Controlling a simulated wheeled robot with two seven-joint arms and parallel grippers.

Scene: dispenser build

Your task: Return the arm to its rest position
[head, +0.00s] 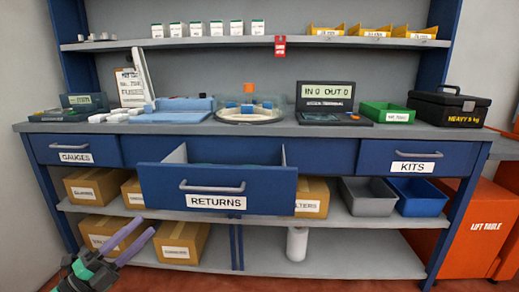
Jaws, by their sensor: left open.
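My left gripper (140,232) shows at the lower left, in front of the bench and its lower shelf. Its two fingers are apart, pointing up and to the right, with nothing seen between them. It is below and left of the RETURNS drawer (262,186), apart from it. That drawer is blue with a metal handle and stands pulled out; most of its inside is hidden. My right gripper is not in view.
The GAUGES drawer (75,150) and KITS drawer (410,163) are shut. The worktop (235,131) holds a round tray (250,118), a terminal (325,102), a green bin (387,113) and a black case (448,107). Cardboard boxes (180,241) fill the shelves at left. An orange lift table (475,228) stands right.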

